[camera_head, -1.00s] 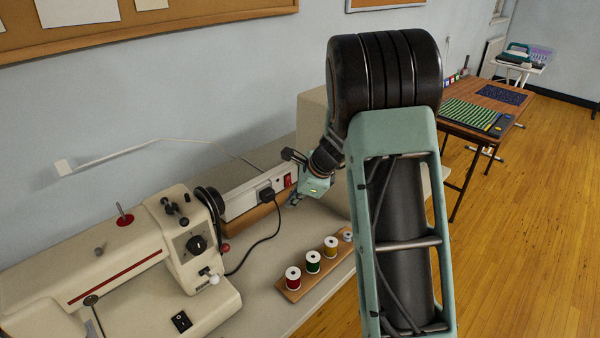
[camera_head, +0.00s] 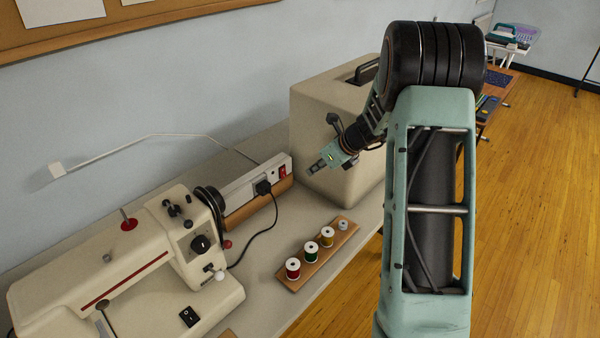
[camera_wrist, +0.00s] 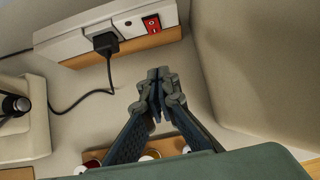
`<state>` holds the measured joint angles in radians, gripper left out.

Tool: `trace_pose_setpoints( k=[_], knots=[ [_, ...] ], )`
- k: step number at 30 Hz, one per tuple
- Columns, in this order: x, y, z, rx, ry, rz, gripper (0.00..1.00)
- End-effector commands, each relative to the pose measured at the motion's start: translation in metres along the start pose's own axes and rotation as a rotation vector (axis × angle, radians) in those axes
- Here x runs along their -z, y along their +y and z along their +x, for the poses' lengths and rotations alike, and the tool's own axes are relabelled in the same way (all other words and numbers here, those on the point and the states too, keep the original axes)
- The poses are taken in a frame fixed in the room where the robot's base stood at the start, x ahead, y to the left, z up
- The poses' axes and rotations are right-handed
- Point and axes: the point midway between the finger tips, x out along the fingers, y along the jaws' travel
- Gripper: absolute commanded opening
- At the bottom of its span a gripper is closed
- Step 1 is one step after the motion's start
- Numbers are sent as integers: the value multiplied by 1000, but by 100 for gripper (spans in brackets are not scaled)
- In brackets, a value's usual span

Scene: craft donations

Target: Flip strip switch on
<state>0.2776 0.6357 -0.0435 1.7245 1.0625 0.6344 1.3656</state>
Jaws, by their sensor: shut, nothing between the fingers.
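The white power strip (camera_head: 238,185) lies on a wooden block against the wall, with a black plug (camera_head: 263,187) in it. Its red rocker switch (camera_head: 283,172) is at the right end. The switch also shows in the wrist view (camera_wrist: 152,24), with no light visible in it; I cannot tell which side is pressed. My gripper (camera_head: 313,172) is shut and empty, just right of the switch and apart from it. In the wrist view my gripper (camera_wrist: 158,76) shows its fingertips together, below the switch, with a gap between.
A sewing machine (camera_head: 130,265) stands at left, its black cord running to the plug. A thread rack (camera_head: 318,255) with several spools lies in front. A large beige case (camera_head: 322,110) stands close behind and right of my gripper.

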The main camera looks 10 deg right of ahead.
Motion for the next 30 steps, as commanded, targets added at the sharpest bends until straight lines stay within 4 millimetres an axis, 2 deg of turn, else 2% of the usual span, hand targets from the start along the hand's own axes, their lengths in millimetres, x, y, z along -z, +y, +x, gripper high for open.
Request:
trace_pose_setpoints(
  k=[16,18,21,30],
  knots=[
    [1,1,98,-2,2,0,0],
    [-12,1,104,-1,0,-5,0],
    [-20,1,112,-1,1,-5,0],
    [-28,0,122,0,0,-1,0]
  ],
)
